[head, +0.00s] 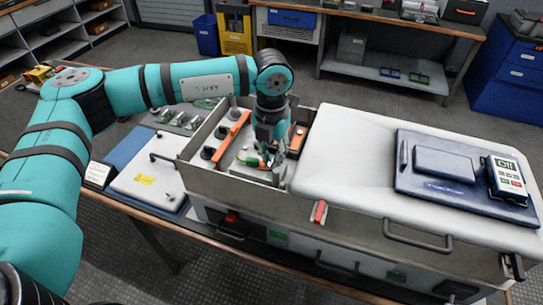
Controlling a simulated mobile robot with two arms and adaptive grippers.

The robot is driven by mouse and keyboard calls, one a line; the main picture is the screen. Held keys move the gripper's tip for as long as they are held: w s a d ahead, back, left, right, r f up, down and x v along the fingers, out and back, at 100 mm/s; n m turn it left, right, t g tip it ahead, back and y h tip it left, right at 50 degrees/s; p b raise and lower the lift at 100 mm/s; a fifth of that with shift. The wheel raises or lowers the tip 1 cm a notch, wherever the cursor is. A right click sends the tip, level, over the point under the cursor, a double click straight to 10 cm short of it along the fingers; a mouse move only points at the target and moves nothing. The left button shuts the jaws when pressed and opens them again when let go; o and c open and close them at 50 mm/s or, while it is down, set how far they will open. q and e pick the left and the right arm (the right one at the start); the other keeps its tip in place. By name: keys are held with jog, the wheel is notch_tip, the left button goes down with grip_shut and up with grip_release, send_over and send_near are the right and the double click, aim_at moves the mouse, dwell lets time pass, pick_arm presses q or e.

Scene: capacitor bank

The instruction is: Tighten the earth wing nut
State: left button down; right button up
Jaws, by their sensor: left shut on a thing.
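My left gripper (272,168) reaches down into the open bay of the grey cabinet (340,220) in the head view. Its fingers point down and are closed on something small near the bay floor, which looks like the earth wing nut. The nut itself is hidden by the fingers, so I cannot tell its angle or how far it is turned. A small green part (252,161) shows just left of the fingers. My right gripper is not in view.
Orange bars (234,131) and dark round posts stand in the bay close to the gripper, inside its raised walls. A white cover (350,150) lies to the right, bearing a blue mat with a handheld meter (508,178). A white panel (148,182) with a handle lies at left.

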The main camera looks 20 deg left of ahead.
aim_at(271, 161)
pick_arm(q)
jog(key=shift+r, duration=0.15)
dwell(0.8)
jog(key=c, duration=1.6)
grip_release()
jog(key=shift+o, duration=0.5)
jog(key=shift+s, duration=0.1)
jog(key=shift+r, duration=0.1)
notch_tip(271, 161, up, 12)
